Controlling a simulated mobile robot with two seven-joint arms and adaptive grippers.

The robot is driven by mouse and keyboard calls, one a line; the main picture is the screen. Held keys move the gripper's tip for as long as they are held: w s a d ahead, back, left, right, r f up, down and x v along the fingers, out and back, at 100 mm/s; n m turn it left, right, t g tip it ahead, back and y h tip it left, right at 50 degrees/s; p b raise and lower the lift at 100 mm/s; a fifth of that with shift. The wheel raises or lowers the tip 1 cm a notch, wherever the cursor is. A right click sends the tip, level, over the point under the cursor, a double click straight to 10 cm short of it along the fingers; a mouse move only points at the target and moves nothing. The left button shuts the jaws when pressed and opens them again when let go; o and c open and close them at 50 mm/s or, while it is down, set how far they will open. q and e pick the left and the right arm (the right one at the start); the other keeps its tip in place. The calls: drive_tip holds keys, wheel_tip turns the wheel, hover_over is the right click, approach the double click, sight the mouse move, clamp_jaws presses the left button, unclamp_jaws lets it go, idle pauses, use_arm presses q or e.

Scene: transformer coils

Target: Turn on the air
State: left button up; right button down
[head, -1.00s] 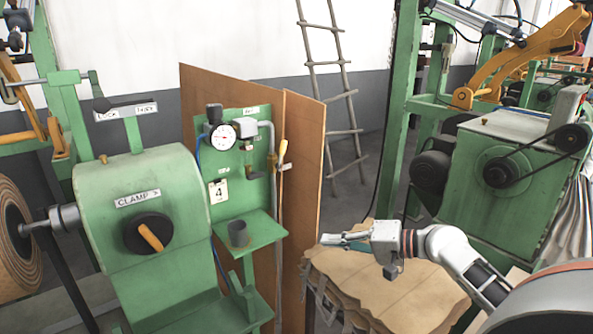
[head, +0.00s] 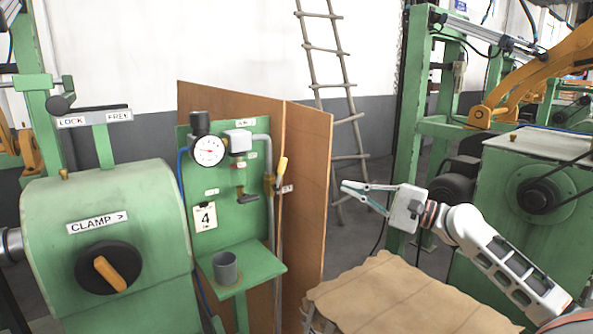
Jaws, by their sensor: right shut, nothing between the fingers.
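The green air panel (head: 222,180) stands left of centre against brown boards. It carries a round white pressure gauge (head: 208,151) with a black knob above it. A small brass valve with a dark lever (head: 248,198) sits on the pipe below a grey-white box (head: 238,142). The lever looks roughly level. My right gripper (head: 343,186) is to the right of the panel, apart from it, with its teal fingers pointing left. It is shut and empty. My left gripper is not in view.
A green clamp machine (head: 130,205) with a black knob and orange handle (head: 110,273) stands at left. A yellow-handled tool (head: 282,166) hangs by the panel's right edge. A grey cup (head: 225,268) sits on the green shelf (head: 262,266). Brown sheets (head: 400,295) lie below my right gripper.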

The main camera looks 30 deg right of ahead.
sight(326, 177)
drive_tip(key=p+x, duration=0.1)
drive_tip(key=x, duration=0.6)
drive_tip(key=shift+w+r, duration=0.15)
drive_tip(key=shift+w, duration=0.05)
drive_tip(key=f+p+x, duration=0.1)
drive_tip(key=p+x, duration=0.1)
drive_tip(key=x, duration=0.6)
drive_tip(key=shift+w+a+r, duration=0.2)
drive_tip(key=shift+w+r, duration=0.1)
